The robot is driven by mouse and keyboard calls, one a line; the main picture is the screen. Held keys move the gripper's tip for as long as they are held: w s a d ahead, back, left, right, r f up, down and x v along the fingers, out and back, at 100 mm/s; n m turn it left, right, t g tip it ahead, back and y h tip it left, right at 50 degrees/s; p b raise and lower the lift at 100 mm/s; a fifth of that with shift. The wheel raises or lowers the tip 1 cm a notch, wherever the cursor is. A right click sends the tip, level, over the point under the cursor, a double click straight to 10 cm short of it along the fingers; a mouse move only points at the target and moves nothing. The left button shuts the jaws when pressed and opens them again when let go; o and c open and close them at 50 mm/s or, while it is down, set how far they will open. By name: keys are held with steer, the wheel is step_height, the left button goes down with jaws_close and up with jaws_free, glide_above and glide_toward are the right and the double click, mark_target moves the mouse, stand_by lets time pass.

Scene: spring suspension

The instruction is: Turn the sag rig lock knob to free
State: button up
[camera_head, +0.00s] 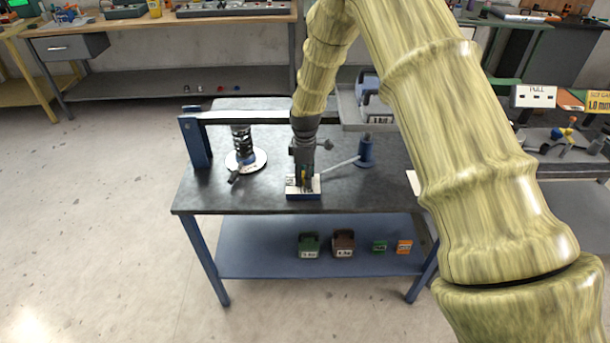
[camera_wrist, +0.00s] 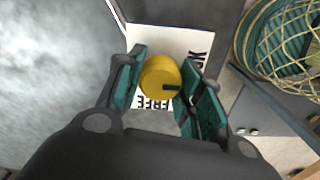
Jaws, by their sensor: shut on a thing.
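The yellow round lock knob (camera_wrist: 158,76) sits on a white label plate (camera_wrist: 190,42) in the wrist view. Its black pointer mark faces right in that picture. The word FREE shows below the knob, and part of another word, probably LOCK, shows at the plate's upper right. My gripper (camera_wrist: 160,84) straddles the knob, with one green-padded finger on each side, closed on it. In the head view, my gripper (camera_head: 304,180) points down at the small white-topped block (camera_head: 304,196) at the bench's front edge; the knob is mostly hidden there by the fingers.
A coil spring (camera_head: 241,140) stands on a round white plate left of my gripper, by a blue post (camera_head: 195,140) with a beam. A blue stand (camera_head: 365,152) with a thin rod is close on the right. Weights (camera_head: 343,243) sit on the lower shelf (camera_head: 260,262).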

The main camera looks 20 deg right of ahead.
steer(key=m, duration=0.4)
steer(key=shift+m, duration=0.3)
steer(key=m, duration=0.4)
steer(key=shift+w+m, duration=0.1)
steer(key=shift+m, duration=0.2)
steer(key=m, duration=0.4)
steer(key=shift+p, duration=0.35)
steer(key=shift+m, duration=2.4)
steer(key=shift+c, duration=0.2)
steer(key=shift+r, duration=0.1)
steer(key=o, duration=1)
steer(key=shift+o, duration=0.2)
